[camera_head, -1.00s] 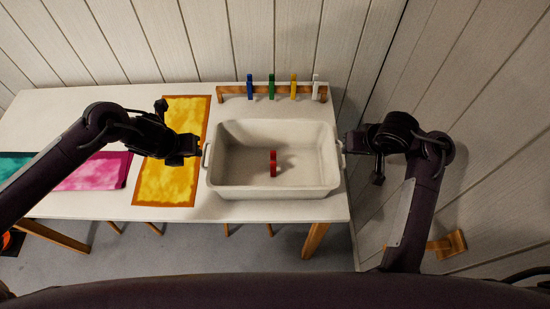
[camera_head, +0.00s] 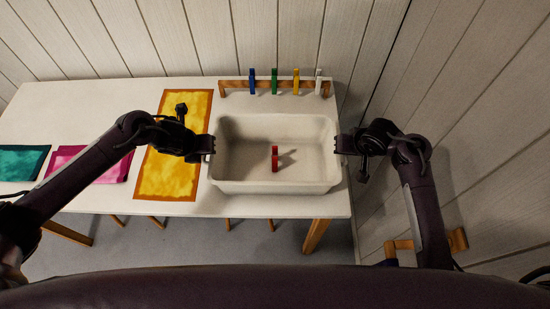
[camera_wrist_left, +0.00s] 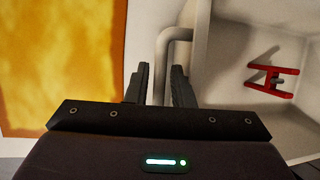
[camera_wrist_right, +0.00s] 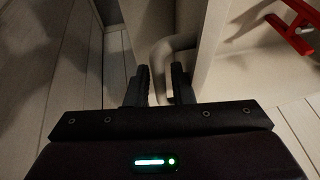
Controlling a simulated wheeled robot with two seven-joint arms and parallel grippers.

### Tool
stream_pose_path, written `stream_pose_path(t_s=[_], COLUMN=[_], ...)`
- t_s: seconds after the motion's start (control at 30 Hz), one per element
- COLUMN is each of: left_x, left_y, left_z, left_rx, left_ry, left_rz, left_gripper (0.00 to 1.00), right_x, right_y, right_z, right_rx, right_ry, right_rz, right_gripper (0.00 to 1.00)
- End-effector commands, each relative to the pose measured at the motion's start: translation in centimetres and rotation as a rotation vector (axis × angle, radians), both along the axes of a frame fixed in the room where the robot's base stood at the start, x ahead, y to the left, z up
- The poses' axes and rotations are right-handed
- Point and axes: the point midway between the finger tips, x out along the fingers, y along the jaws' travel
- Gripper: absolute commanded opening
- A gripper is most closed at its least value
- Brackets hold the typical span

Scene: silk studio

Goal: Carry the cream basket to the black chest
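The cream basket (camera_head: 275,187) stands on the white table, a deep open box with a bent handle at each short end. A red H-shaped piece (camera_head: 275,158) is inside it. My left gripper (camera_head: 212,145) is at the left handle (camera_wrist_left: 165,45), which passes between its narrowly spaced fingers; it looks shut on it. My right gripper (camera_head: 340,143) is at the right handle (camera_wrist_right: 160,58), with its fingers close on both sides in the same way. The black chest is not in view.
A wooden rail (camera_head: 235,88) with several coloured pegs stands just behind the basket. A yellow cloth with an orange border (camera_head: 165,175) lies to the left, then pink (camera_head: 85,165) and teal (camera_head: 22,163) cloths. A panelled wall is close on the right.

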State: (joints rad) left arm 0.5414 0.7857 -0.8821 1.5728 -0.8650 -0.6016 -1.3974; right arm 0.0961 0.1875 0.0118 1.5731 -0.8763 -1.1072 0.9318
Motion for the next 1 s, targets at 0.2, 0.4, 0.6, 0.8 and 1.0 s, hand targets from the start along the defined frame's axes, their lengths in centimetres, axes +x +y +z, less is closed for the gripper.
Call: stream_pose_path(t_s=[0.2, 0.4, 0.6, 0.8, 1.0], left_x=[0.00, 0.00, -0.01, 0.05, 0.06], left_y=[-0.06, -0.06, -0.04, -0.05, -0.03], left_z=[-0.11, -0.10, -0.11, -0.03, 0.48], left_rx=[-0.001, -0.001, 0.000, -0.001, -0.001], left_ry=[0.000, 0.001, 0.001, -0.001, -0.001], left_rz=[0.000, -0.001, 0.000, 0.000, 0.000], left_gripper=[0.21, 0.04, 0.00, 0.00, 0.00], right_x=[0.06, 0.05, 0.04, 0.08, 0.08], right_y=[0.03, 0.03, 0.03, 0.03, 0.03], right_z=[-0.08, -0.06, -0.07, 0.00, 0.51], right_rx=[0.000, 0.000, 0.000, 0.001, 0.001], right_ry=[-0.001, -0.001, -0.001, -0.002, -0.002], right_rz=[-0.001, -0.001, -0.001, -0.001, -0.001], right_gripper=[0.21, 0.04, 0.00, 0.00, 0.00])
